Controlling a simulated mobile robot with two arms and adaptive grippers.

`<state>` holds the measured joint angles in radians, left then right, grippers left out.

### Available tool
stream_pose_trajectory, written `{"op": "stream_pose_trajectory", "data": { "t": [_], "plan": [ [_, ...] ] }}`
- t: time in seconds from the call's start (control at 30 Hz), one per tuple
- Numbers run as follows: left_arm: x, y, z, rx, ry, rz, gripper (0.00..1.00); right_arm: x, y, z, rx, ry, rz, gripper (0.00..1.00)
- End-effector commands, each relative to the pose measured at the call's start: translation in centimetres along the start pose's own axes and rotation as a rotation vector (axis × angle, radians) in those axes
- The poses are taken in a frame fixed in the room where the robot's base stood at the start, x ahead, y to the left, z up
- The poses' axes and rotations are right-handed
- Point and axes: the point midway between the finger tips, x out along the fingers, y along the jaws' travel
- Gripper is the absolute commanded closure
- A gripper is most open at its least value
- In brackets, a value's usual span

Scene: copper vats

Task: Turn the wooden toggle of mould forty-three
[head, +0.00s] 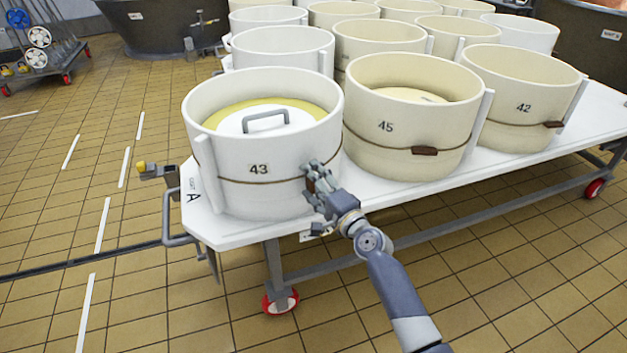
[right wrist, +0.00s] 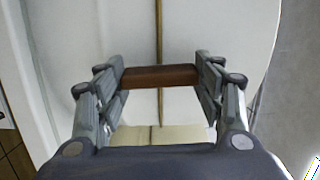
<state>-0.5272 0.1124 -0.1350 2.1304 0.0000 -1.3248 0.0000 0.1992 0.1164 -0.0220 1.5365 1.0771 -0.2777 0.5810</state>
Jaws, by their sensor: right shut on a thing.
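Mould forty-three (head: 262,190) is a white round mould at the near left corner of the white table. It has a cord around it and a handled lid (head: 266,121) inside. My right gripper (head: 311,180) is at the mould's right front side. In the right wrist view the gripper (right wrist: 160,78) is shut on the brown wooden toggle (right wrist: 160,76), one finger at each end. The cord (right wrist: 158,30) runs past the toggle along the white wall. In the head view the fingers mostly hide the toggle. My left gripper is not in view.
Mould 45 (head: 400,140) stands close on the right, with its own toggle (head: 425,150). Mould 42 (head: 520,105) is farther right, and several more moulds stand behind. The white table (head: 230,232) has red-wheeled castors. The tiled floor (head: 60,220) at left is mostly open.

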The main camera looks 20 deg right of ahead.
Motion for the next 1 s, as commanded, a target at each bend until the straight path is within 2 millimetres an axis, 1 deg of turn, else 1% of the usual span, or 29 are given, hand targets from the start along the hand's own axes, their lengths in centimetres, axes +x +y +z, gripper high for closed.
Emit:
{"op": "stream_pose_trajectory", "data": {
  "t": [0.23,0.67,0.7,0.77,0.8,1.0],
  "plan": [
    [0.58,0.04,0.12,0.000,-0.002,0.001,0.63,0.00,-0.06,-0.15,0.058,0.004,-0.002,0.62],
    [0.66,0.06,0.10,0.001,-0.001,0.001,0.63,0.00,-0.04,-0.15,0.070,0.004,-0.002,0.62],
    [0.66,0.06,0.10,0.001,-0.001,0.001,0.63,0.00,-0.04,-0.15,0.070,0.004,-0.002,0.36],
    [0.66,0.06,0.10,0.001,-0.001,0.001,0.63,0.00,-0.04,-0.15,0.070,0.003,-0.002,0.22],
    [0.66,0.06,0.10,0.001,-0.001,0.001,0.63,0.00,-0.03,-0.14,0.069,0.003,-0.002,0.18],
    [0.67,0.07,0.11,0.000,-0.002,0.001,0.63,0.00,0.00,-0.07,0.068,0.002,-0.001,0.18]
  ]
}}
